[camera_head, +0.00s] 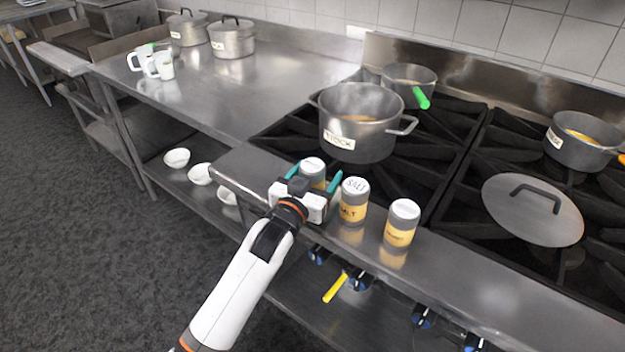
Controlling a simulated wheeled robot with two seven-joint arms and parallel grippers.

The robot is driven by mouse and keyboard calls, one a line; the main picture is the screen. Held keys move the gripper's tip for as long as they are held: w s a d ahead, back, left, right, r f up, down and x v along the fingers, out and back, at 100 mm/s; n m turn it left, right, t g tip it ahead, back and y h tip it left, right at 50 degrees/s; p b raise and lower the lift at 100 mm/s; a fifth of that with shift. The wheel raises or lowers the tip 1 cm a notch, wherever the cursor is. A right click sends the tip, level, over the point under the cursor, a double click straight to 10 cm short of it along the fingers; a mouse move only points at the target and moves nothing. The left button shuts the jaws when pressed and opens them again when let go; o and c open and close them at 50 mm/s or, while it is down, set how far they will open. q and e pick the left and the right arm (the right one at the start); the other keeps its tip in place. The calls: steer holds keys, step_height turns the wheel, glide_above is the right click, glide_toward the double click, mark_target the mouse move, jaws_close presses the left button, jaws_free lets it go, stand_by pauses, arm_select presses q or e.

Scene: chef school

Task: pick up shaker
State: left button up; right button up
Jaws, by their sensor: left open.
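Three shakers with white lids and yellow labels stand in a row on the steel front ledge of the stove. The left shaker (313,168) is partly hidden by my left gripper (314,181). The gripper is open, with one teal finger on each side of that shaker; whether they touch it I cannot tell. The middle shaker (353,201) has SALT written on its lid and label. The right shaker (402,223) stands upright beside it; its label is too small to read. My right gripper is not in view.
A large pot labelled STOCK (358,125) stands just behind the shakers. A saucepan with a green handle (408,84), a pot at right (580,140) and a lid (533,210) are on the burners. White mugs (160,65) stand on the left counter, which has free room.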

arm_select(q)
steer(key=c, duration=1.2)
step_height(320, 180, up, 10)
steer(key=shift+f, duration=0.2)
step_height(320, 180, up, 6)
steer(key=p, duration=0.5)
steer(key=shift+f, duration=0.25)
